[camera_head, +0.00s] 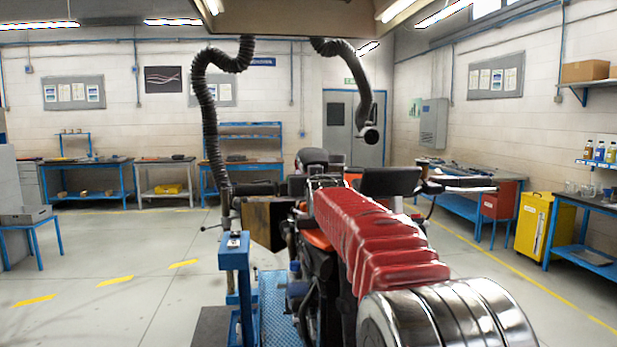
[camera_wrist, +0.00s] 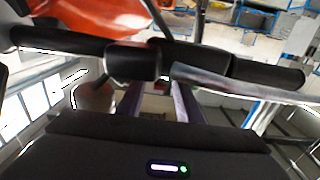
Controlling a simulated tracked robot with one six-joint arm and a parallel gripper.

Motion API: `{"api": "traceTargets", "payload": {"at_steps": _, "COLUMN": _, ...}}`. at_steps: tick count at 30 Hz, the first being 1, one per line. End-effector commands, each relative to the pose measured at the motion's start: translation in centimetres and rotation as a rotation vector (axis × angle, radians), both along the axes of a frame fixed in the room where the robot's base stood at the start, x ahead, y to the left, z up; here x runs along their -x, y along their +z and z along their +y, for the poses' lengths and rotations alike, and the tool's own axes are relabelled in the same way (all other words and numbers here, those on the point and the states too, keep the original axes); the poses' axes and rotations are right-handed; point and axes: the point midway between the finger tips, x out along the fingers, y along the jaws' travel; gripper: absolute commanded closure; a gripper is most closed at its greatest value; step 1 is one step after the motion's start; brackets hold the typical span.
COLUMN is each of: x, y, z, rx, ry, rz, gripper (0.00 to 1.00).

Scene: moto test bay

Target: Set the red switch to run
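The motorcycle handlebar shows in the wrist view with a black rubber grip (camera_wrist: 272,75) at the right, a silver lever (camera_wrist: 235,86) and a black housing (camera_wrist: 133,62) near the middle. I cannot clearly make out the red switch. A tiny reddish spot lies beyond my fingers, too small to identify. My gripper (camera_wrist: 160,98) shows two purplish fingers standing apart, with nothing seen between them, just below the handlebar in the picture. In the head view, the handlebar end and lever (camera_head: 465,184) stick out right of my red arm; my fingertips are hidden there.
The orange tank (camera_wrist: 95,15) of the motorcycle is at upper left in the wrist view. A blue stand (camera_head: 236,258) rises left of the bike. A hanging hose (camera_head: 210,120) comes down behind it. Floor is open left and right; a yellow cabinet (camera_head: 535,225) stands right.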

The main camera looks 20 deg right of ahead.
Motion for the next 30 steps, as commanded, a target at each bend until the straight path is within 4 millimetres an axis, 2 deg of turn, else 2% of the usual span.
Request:
{"api": "traceTargets", "payload": {"at_steps": 5, "x": 0.01, "y": 0.01, "z": -0.01, "rx": 0.0, "ry": 0.0, "rz": 0.0, "gripper": 0.67}}
{"api": "traceTargets", "payload": {"at_steps": 19, "x": 0.03, "y": 0.02, "z": 0.01, "rx": 0.0, "ry": 0.0, "rz": 0.0, "gripper": 1.0}}
{"api": "traceTargets", "payload": {"at_steps": 30, "x": -0.02, "y": 0.12, "z": -0.1, "rx": -0.004, "ry": -0.003, "rz": 0.02, "gripper": 1.0}}
